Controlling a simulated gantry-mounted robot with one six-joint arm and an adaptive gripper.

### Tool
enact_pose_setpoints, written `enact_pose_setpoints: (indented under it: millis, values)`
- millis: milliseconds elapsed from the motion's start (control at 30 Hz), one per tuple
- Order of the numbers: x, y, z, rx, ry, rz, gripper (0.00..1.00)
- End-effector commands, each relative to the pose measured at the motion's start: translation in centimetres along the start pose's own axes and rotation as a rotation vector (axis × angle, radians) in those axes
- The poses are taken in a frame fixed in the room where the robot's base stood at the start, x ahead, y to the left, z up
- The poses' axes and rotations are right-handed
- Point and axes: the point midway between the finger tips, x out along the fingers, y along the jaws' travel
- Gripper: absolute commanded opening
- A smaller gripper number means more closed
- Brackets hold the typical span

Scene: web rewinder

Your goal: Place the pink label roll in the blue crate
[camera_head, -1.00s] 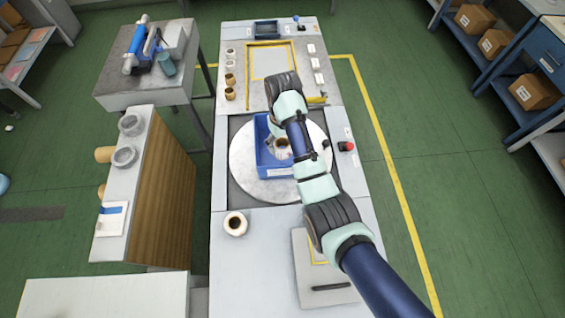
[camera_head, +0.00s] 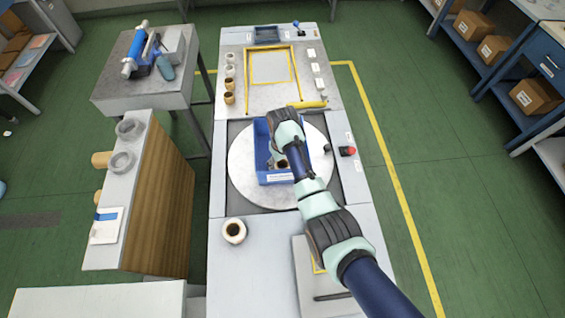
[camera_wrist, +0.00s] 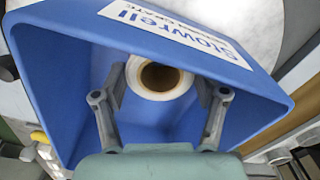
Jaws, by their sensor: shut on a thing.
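The blue crate (camera_head: 262,150) stands on the round white turntable in the middle of the machine, with its white label facing the front. In the wrist view the crate (camera_wrist: 70,70) surrounds my fingers. My gripper (camera_wrist: 162,85) reaches into the crate from above. It is shut on a label roll (camera_wrist: 160,96), with one finger at each side of it. The roll looks whitish with a brown core, and its pink tint is hard to make out. The roll is inside the crate's walls. I cannot tell whether it touches the floor. My arm hides part of the crate in the head view.
A pale roll (camera_head: 233,231) with a dark core stands on the front deck. Several small rolls (camera_head: 229,85) line the left of the back deck. A yellow-handled tool (camera_head: 308,104) lies behind the turntable. A red button (camera_head: 347,151) sits at the right edge.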

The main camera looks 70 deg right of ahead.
Motion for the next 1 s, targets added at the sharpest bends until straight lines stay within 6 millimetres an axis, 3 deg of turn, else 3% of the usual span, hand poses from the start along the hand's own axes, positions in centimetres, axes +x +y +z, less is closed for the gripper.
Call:
enact_pose_setpoints:
  millis: [67,100,233,633,1000]
  values:
    - [0.3,0.0,0.0,0.000,0.000,0.000,0.33]
    - [0.2,0.0,0.0,0.000,0.000,0.000,0.77]
    - [0.2,0.0,0.0,0.000,0.000,0.000,0.97]
    - [-0.6,0.0,0.0,0.000,0.001,0.000,0.97]
    - [-9.2,0.0,-0.1,0.000,0.002,0.000,0.97]
